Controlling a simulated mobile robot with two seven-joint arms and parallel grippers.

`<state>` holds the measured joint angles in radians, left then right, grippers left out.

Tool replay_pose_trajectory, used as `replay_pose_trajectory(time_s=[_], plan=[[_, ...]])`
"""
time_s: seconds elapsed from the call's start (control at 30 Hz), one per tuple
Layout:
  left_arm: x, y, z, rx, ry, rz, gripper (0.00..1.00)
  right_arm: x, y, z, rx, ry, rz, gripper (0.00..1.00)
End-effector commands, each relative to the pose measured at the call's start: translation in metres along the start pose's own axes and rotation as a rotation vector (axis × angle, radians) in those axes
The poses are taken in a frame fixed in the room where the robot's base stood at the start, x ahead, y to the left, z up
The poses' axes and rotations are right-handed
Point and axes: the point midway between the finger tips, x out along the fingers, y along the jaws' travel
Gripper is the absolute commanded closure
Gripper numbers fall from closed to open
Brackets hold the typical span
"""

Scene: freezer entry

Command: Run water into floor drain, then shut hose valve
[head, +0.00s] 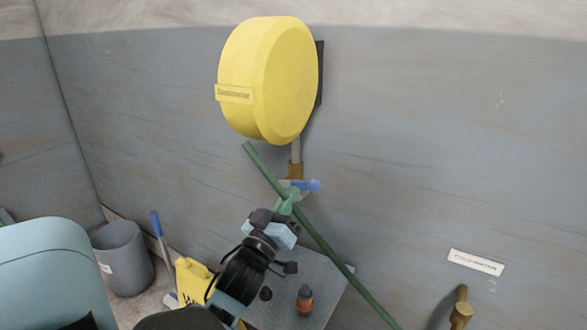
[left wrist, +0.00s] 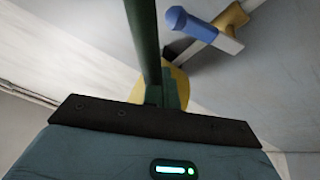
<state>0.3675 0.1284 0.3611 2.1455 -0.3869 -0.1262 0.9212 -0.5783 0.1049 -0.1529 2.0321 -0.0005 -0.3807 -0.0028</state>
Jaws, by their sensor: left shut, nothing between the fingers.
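The blue-handled valve (head: 308,186) is on the brass fitting (head: 295,170) below the yellow hose reel (head: 285,80). Its blue handle (left wrist: 190,25) also shows at the top of the left wrist view. A green hose (head: 325,245) slants from under the reel down to the right. My left gripper (head: 287,198) is shut and empty, its green fingers close below and left of the valve handle. The fingers overlap the hose in the picture; I cannot tell whether they touch it. The floor drain and my right gripper do not show.
A grey surface (head: 325,272) below holds an orange bottle (head: 305,299). A grey bin (head: 123,257), a blue-handled tool (head: 156,224) and a yellow sign (head: 190,277) stand at the left. A white label (head: 475,262) and a brass fitting (head: 461,305) are on the wall at right.

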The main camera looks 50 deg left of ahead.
Motion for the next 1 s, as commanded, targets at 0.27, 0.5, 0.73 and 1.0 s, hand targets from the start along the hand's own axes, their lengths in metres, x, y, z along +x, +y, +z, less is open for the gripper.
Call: replay_pose_trajectory(time_s=[0.27, 0.5, 0.73, 1.0], plan=[[-0.016, -0.013, -0.016, 0.148, -0.058, -0.08, 1.0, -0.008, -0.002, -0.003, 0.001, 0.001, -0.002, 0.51], [-0.007, -0.013, -0.015, 0.145, -0.056, -0.078, 1.0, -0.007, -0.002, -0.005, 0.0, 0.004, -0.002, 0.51], [0.03, -0.015, -0.015, 0.145, -0.053, -0.077, 1.0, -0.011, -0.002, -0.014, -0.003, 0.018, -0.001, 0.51], [0.08, -0.02, -0.012, 0.144, -0.054, -0.077, 1.0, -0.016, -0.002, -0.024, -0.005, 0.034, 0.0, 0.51]])
